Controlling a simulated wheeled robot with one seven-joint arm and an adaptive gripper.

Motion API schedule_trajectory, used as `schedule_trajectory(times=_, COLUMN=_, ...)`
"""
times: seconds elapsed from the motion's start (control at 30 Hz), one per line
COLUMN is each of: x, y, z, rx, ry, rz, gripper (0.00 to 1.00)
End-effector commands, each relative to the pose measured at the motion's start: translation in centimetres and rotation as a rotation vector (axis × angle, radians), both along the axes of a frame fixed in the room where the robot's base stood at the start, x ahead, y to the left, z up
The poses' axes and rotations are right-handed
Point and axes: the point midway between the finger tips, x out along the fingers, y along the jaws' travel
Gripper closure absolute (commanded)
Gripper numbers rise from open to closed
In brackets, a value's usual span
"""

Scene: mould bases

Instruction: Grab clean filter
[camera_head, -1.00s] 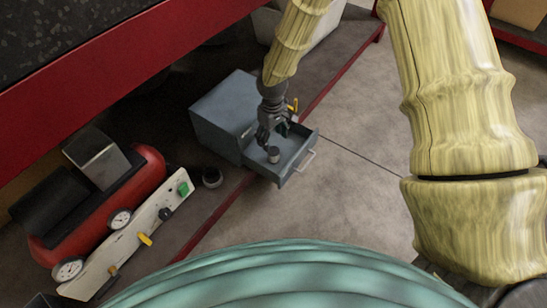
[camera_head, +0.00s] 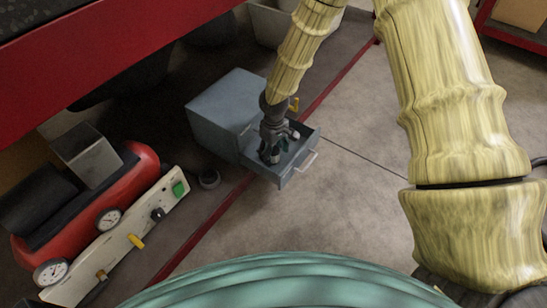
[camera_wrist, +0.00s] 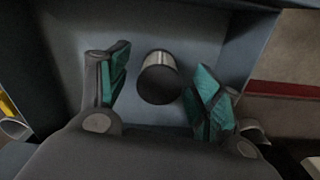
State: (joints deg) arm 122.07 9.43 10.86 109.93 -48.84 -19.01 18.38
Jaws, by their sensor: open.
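The clean filter appears to be the small metallic cylinder (camera_wrist: 158,76) standing in the open drawer (camera_head: 301,156) of a grey cabinet (camera_head: 222,112). In the wrist view it sits between the two teal-padded fingers of my gripper (camera_wrist: 158,88), with a gap on both sides. My gripper (camera_head: 272,156) is open and down inside the drawer. In the head view the gripper hides the cylinder.
A red compressor (camera_head: 95,215) with gauges and a pale panel (camera_head: 120,240) stands at lower left. Red shelving (camera_head: 120,62) runs above at upper left. The drawer walls (camera_wrist: 240,50) rise close around my gripper. The floor right of the drawer is clear.

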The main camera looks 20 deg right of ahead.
Motion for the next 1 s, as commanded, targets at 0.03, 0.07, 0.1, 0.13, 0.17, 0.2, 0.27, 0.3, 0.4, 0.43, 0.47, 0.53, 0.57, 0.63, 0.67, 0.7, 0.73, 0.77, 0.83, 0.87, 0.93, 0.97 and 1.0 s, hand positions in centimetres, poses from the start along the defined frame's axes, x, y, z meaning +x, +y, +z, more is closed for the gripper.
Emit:
schedule_trajectory(times=0.03, x=0.0, y=0.0, z=0.1, rx=0.000, ry=-0.001, rz=0.000, gripper=0.36)
schedule_trajectory(times=0.07, x=0.0, y=0.0, z=0.1, rx=0.000, ry=-0.001, rz=0.000, gripper=0.36)
schedule_trajectory(times=0.1, x=0.0, y=0.0, z=0.1, rx=0.000, ry=0.000, rz=0.000, gripper=0.36)
schedule_trajectory(times=0.13, x=0.0, y=0.0, z=0.1, rx=0.000, ry=0.000, rz=0.000, gripper=0.36)
schedule_trajectory(times=0.17, x=0.0, y=0.0, z=0.1, rx=0.000, ry=0.000, rz=0.000, gripper=0.39)
schedule_trajectory(times=0.2, x=0.0, y=0.0, z=0.1, rx=0.000, ry=0.000, rz=0.000, gripper=0.46)
schedule_trajectory(times=0.27, x=0.0, y=0.0, z=0.1, rx=0.000, ry=0.000, rz=0.000, gripper=0.57)
schedule_trajectory(times=0.3, x=0.0, y=0.0, z=0.1, rx=0.000, ry=0.000, rz=0.000, gripper=0.65)
schedule_trajectory(times=0.4, x=0.0, y=0.0, z=0.1, rx=0.000, ry=0.000, rz=0.000, gripper=0.83)
schedule_trajectory(times=0.43, x=0.0, y=0.0, z=0.1, rx=0.000, ry=0.000, rz=0.000, gripper=0.85)
schedule_trajectory(times=0.47, x=0.0, y=0.0, z=0.1, rx=0.000, ry=0.000, rz=0.000, gripper=0.85)
schedule_trajectory(times=0.53, x=0.0, y=0.0, z=0.1, rx=0.000, ry=0.000, rz=0.000, gripper=0.85)
schedule_trajectory(times=0.57, x=0.0, y=0.0, z=0.1, rx=0.000, ry=0.000, rz=0.000, gripper=0.85)
schedule_trajectory(times=0.63, x=0.0, y=0.0, z=0.1, rx=0.000, ry=0.000, rz=0.000, gripper=0.85)
schedule_trajectory(times=0.67, x=0.0, y=0.0, z=0.1, rx=0.000, ry=0.000, rz=0.000, gripper=0.85)
schedule_trajectory(times=0.7, x=0.0, y=0.0, z=0.2, rx=0.000, ry=-0.001, rz=0.000, gripper=0.85)
schedule_trajectory(times=0.73, x=0.0, y=0.0, z=0.4, rx=0.000, ry=-0.001, rz=0.000, gripper=0.85)
schedule_trajectory(times=0.77, x=0.0, y=0.0, z=0.6, rx=0.000, ry=-0.001, rz=0.000, gripper=0.85)
schedule_trajectory(times=0.83, x=0.1, y=0.0, z=1.2, rx=0.000, ry=-0.002, rz=0.000, gripper=0.85)
schedule_trajectory(times=0.87, x=0.1, y=0.0, z=1.6, rx=0.000, ry=-0.002, rz=0.000, gripper=0.85)
schedule_trajectory(times=0.93, x=0.1, y=0.0, z=2.7, rx=0.000, ry=-0.002, rz=0.000, gripper=0.85)
schedule_trajectory(times=0.97, x=0.1, y=0.0, z=3.3, rx=0.000, ry=-0.002, rz=0.000, gripper=0.85)
schedule_trajectory(times=1.0, x=0.0, y=0.0, z=4.1, rx=0.000, ry=-0.001, rz=0.000, gripper=0.85)
